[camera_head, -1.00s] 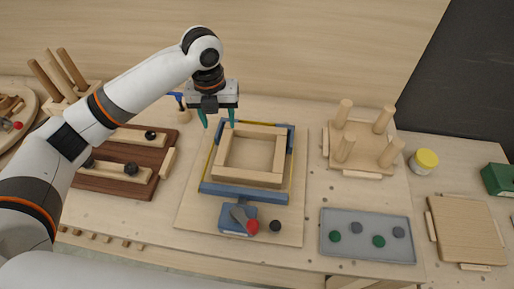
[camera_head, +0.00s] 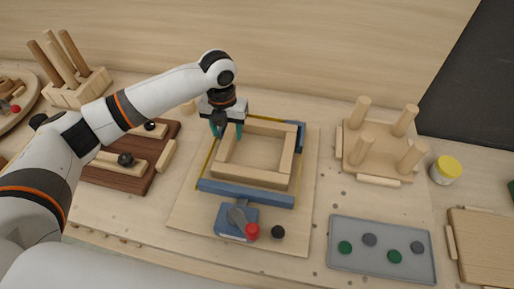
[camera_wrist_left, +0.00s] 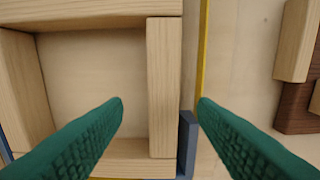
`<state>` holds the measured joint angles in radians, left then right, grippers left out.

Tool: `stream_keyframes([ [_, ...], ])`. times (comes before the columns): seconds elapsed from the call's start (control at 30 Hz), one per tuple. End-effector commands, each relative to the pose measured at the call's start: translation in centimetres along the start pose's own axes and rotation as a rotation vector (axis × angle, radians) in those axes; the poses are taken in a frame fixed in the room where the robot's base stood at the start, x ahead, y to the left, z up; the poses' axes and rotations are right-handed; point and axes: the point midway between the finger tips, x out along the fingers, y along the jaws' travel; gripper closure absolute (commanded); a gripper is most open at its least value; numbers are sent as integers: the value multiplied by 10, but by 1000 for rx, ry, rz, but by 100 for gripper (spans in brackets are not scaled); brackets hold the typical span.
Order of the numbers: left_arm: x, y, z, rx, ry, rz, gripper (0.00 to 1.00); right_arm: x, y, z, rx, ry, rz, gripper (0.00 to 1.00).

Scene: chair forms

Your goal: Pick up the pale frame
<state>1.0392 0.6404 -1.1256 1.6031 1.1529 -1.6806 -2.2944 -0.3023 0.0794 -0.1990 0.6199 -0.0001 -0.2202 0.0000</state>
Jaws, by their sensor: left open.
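The pale frame (camera_head: 258,178) is a square of light wooden bars lying inside a blue clamping fixture (camera_head: 245,193) on a light board. In the left wrist view one bar of the pale frame (camera_wrist_left: 163,88) runs between the two green fingers. My left gripper (camera_head: 226,131) is at the frame's back left corner. It is open, with its fingers spread on either side of that bar; I cannot tell whether they touch it. The wrist view also shows the left gripper (camera_wrist_left: 160,103) empty. My right gripper is not in view.
The fixture has a blue clamp block (camera_head: 232,221) with a red knob (camera_head: 252,231) in front. A brown board (camera_head: 120,178) lies to the left. A pegged stand (camera_head: 376,158), a grey tray (camera_head: 380,262) and a yellow-lidded jar (camera_head: 446,170) are to the right.

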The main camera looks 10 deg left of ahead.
Motion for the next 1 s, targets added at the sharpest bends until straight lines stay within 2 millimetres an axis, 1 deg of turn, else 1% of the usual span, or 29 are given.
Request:
stream_keyframes([
  [0.2,29,-4,3,-1,-6,-2,47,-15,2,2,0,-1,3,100],
  [0.3,43,-4,3,-1,-4,-2,47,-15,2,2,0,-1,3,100],
  [0.4,49,-4,3,1,-2,-1,47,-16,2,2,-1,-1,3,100],
  [0.6,50,-4,2,1,-1,-1,47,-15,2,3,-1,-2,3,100],
  [0.63,50,-4,2,1,-1,-1,49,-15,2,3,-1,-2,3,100],
  [0.93,50,-4,2,0,-1,-1,98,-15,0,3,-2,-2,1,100],
  [0.97,50,-4,2,0,-1,-1,100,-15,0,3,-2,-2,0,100],
  [1.0,50,-4,2,0,-1,-1,100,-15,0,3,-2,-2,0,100],
])
